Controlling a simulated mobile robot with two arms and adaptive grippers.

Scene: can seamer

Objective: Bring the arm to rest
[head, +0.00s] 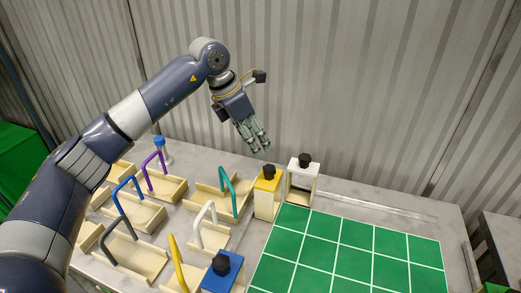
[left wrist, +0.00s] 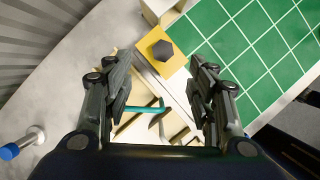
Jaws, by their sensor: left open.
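My left arm reaches in from the left of the head view. Its left gripper (head: 255,142) hangs in the air above the back part of the table, fingers pointing down. In the left wrist view the left gripper (left wrist: 160,95) is open, with nothing between its fingers. Below it there are a teal handle (left wrist: 145,109) and a yellow block with a black knob (left wrist: 174,60). The fingers appear clear of both. My right gripper is not in view.
Wooden trays with coloured handles, such as the purple handle (head: 154,168), fill the table's left half. A yellow block (head: 267,194), white frame (head: 303,184) and blue block (head: 223,274) carry black knobs. The green gridded mat (head: 356,250) looks empty. A corrugated wall stands behind.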

